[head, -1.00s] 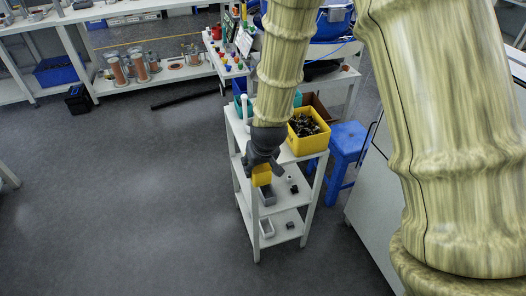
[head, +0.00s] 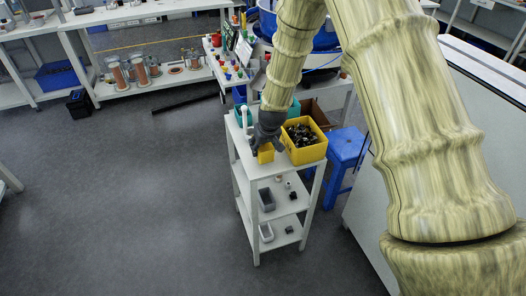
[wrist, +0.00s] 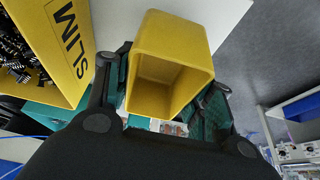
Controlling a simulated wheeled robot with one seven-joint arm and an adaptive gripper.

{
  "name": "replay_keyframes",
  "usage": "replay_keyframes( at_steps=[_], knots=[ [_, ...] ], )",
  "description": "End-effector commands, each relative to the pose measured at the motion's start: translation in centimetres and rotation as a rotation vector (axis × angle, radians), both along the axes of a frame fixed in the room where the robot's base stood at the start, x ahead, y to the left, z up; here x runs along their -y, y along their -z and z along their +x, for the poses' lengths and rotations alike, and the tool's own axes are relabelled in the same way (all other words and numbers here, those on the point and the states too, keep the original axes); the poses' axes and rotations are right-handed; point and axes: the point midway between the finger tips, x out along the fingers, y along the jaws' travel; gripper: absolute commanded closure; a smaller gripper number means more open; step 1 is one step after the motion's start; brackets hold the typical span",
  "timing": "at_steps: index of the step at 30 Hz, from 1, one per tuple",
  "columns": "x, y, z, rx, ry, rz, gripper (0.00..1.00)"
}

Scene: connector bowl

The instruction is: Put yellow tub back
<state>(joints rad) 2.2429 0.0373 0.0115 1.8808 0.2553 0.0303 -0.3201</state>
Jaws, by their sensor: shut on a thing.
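The yellow tub (head: 265,154) is small, open-topped and empty inside, as the wrist view (wrist: 172,62) shows. My gripper (head: 262,142) is shut on it, with fingers at its sides. In the head view the tub is at the front left of the white cart's top shelf (head: 262,171), left of the large yellow bin. I cannot tell whether its base touches the shelf.
A large yellow bin (head: 306,149) of dark connectors stands on the cart top, close to the tub. Teal containers (head: 240,114) are at the back left. Grey bins (head: 266,200) sit on the lower shelves. A blue stool (head: 347,148) stands right of the cart.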

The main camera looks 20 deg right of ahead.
Motion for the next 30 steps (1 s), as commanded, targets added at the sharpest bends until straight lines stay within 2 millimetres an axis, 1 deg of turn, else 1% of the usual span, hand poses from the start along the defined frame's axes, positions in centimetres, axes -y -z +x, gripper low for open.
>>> replay_keyframes(
  at_steps=[4, 13, 25, 26, 27, 29, 30],
  knots=[
    [0.0, 0.8, -0.1, -0.001, 0.001, 0.000, 0.72],
    [0.0, 3.3, -0.1, -0.001, 0.001, 0.001, 0.72],
    [0.0, 3.8, 0.0, 0.000, 0.001, 0.000, 0.72],
    [-0.1, 3.7, 0.0, 0.000, 0.001, 0.000, 0.43],
    [-0.1, 3.7, 0.0, 0.000, 0.001, 0.000, 0.36],
    [0.0, 3.7, 0.0, 0.000, 0.001, 0.000, 0.25],
    [-0.1, 3.7, 0.0, 0.000, 0.001, 0.000, 0.25]
  ],
)
